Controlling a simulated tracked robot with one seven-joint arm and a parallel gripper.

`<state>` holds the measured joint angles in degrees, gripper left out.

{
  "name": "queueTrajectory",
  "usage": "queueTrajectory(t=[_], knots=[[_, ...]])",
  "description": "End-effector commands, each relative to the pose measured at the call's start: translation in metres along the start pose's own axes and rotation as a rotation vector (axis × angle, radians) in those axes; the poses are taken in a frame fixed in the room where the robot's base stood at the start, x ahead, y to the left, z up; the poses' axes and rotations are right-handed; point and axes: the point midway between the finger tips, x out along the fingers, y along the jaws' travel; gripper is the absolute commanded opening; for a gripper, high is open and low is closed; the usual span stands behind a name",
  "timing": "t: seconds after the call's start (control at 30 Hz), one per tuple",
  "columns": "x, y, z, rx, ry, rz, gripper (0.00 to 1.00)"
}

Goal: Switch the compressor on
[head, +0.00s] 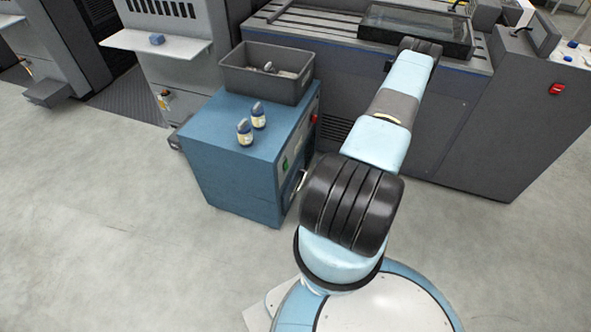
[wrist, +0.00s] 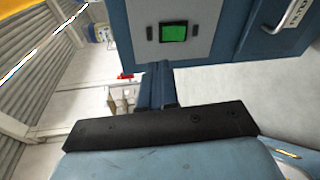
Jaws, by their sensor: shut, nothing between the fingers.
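The compressor appears to be the blue cabinet (head: 235,160) left of my arm in the head view. A small green square (head: 285,164) shows on its side face. In the wrist view the blue front (wrist: 242,35) fills the top, with a grey panel (wrist: 202,14) carrying a lit green square (wrist: 173,33), a switch or display. My gripper (wrist: 156,68) is shut and empty, its fingertips just below the panel in the picture. I cannot tell whether they touch it. My gripper cannot be made out in the head view.
A grey bin (head: 266,72) and two small bottles (head: 251,124) stand on the cabinet. A door handle (wrist: 285,18) is right of the panel. A red part (head: 313,118) is on the cabinet's side. A large grey machine (head: 430,125) stands behind. The floor at left is clear.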

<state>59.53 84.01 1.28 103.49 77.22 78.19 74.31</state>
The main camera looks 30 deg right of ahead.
Motion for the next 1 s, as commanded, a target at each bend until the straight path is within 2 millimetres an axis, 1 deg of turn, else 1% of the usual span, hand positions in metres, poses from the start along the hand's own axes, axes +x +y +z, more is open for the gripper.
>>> queueTrajectory(t=[0.03, 0.1, 0.2, 0.3, 0.67, 0.77, 0.87, 1.0], knots=[[-0.002, -0.014, -0.008, 0.043, -0.031, 0.006, 0.00], [-0.004, -0.027, -0.015, 0.090, -0.064, 0.012, 0.00], [-0.006, -0.040, -0.021, 0.137, -0.099, 0.019, 0.00], [-0.007, -0.047, -0.025, 0.160, -0.116, 0.023, 0.00], [-0.007, -0.048, -0.026, 0.166, -0.121, 0.023, 0.00], [-0.004, -0.048, -0.025, 0.166, -0.120, 0.023, 0.00], [0.004, -0.048, -0.024, 0.166, -0.119, 0.023, 0.00], [0.025, -0.048, -0.022, 0.167, -0.118, 0.023, 0.00]])
